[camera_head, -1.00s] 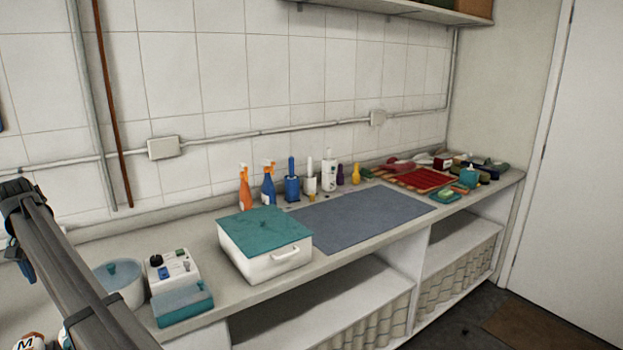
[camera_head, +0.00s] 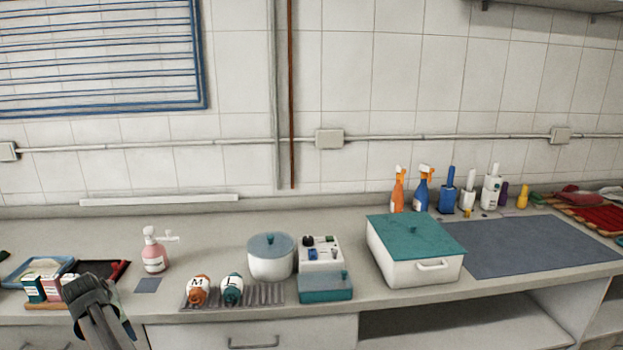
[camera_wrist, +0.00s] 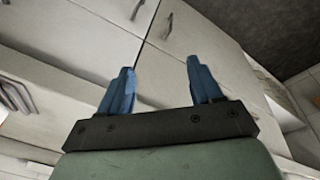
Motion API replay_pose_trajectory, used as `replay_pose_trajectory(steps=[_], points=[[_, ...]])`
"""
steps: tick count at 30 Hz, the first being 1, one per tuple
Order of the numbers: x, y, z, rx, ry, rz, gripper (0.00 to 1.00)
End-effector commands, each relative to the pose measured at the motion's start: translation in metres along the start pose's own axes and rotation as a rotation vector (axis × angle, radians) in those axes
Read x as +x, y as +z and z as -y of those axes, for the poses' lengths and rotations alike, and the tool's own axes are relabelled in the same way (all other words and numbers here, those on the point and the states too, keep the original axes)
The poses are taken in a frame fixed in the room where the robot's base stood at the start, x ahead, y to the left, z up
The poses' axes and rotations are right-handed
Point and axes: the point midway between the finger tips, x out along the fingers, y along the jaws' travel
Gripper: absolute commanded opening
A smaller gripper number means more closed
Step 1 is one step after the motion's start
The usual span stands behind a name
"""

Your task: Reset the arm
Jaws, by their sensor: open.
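My gripper (camera_wrist: 160,88) shows in the wrist view with its two blue fingers wide apart. Nothing is between them. Behind the fingers are pale cabinet fronts (camera_wrist: 85,40) with handles, seen at a tilt. In the head view my dark arm shows at the lower left, in front of the counter; the fingers cannot be made out there.
The counter (camera_head: 210,225) holds a pink pump bottle (camera_head: 154,255), two capped bottles lying on a ribbed mat (camera_head: 262,294), a white pot (camera_head: 271,262), a teal-lidded box (camera_head: 415,255) and a blue-grey mat (camera_head: 525,246). Several spray bottles and brushes stand along the wall.

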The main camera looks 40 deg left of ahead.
Motion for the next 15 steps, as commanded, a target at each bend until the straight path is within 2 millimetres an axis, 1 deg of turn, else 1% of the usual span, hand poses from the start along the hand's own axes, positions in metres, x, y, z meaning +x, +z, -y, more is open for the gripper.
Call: replay_pose_trajectory(steps=[1,8,11,14,15], points=[[0.011,0.009,-0.002,-0.003,0.003,0.009,0.65],[0.054,0.042,-0.032,0.021,0.013,0.059,0.65],[0.076,0.061,-0.051,0.045,0.017,0.090,0.65],[0.101,0.084,-0.075,0.075,0.022,0.127,0.65],[0.114,0.097,-0.087,0.090,0.024,0.146,0.65]])
